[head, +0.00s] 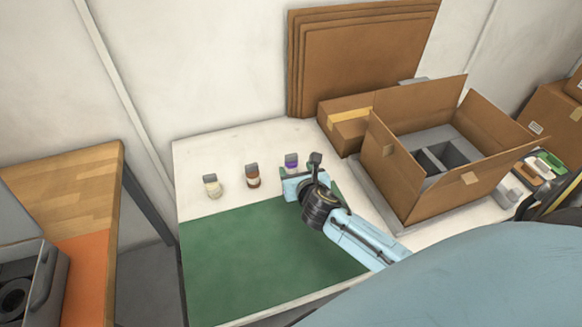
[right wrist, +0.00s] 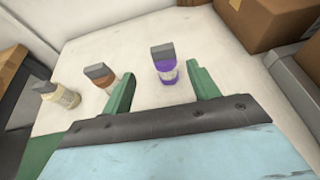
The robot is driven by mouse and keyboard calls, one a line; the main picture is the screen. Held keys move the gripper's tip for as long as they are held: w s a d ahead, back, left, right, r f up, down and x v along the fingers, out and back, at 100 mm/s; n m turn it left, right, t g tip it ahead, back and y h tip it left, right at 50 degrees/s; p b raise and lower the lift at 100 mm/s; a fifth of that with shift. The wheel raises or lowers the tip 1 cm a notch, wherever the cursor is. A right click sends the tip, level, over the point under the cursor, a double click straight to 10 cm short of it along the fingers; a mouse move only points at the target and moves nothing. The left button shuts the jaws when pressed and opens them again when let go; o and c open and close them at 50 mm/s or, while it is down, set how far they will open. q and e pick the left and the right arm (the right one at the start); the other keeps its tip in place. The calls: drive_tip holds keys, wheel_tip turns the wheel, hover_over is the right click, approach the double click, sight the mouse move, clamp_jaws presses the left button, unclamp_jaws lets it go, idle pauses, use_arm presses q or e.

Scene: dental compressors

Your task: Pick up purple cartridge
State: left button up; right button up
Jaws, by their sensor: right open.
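The purple cartridge (head: 291,161) has a grey cap and stands on the white tabletop, just beyond my right gripper in the head view. In the right wrist view, the purple cartridge (right wrist: 166,70) stands ahead of the jaws, between the lines of the two green fingers and closer to the right one. My right gripper (right wrist: 163,88) is open with nothing between its fingers. In the head view, the right gripper (head: 297,173) is low over the table, its fingers partly hidden by my wrist. My left gripper is not in view.
A brown cartridge (head: 252,176) and a cream cartridge (head: 212,186) stand to the left of the purple one. A green mat (head: 260,250) covers the table's front. An open cardboard box (head: 410,180) with dividers and a closed box (head: 345,125) stand at the right.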

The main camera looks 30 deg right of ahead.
sight(292, 157)
drive_tip(key=shift+d+r+b+x, duration=0.15)
drive_tip(key=shift+b+x, duration=0.1)
drive_tip(key=shift+x, duration=1.2)
drive_tip(key=shift+d+r+b+x, duration=0.15)
drive_tip(key=shift+b+x, duration=0.05)
drive_tip(key=shift+x, duration=1.3)
drive_tip(key=shift+c, duration=0.4)
clamp_jaws()
